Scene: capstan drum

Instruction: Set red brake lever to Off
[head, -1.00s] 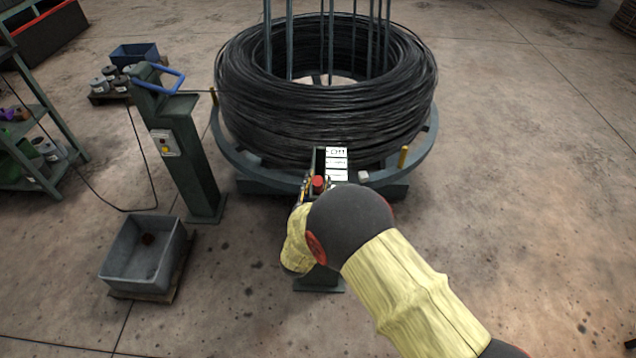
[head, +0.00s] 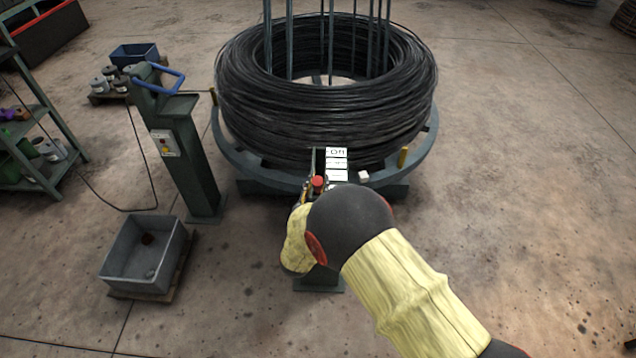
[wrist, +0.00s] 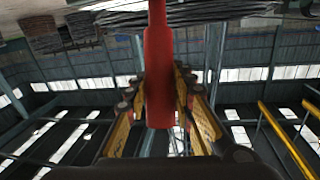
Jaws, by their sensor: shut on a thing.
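In the wrist view the red lever grip (wrist: 158,75) runs down between the two yellow fingers of my gripper (wrist: 158,105). My gripper is shut on the lever. In the head view my wrist and forearm hide most of the gripper and the lower lever.
A large black wire coil (head: 325,110) sits on a round grey turntable (head: 230,150) just behind the lever stand. A green post with a blue handle (head: 185,150) stands to the left, with a grey bin (head: 143,255) in front of it.

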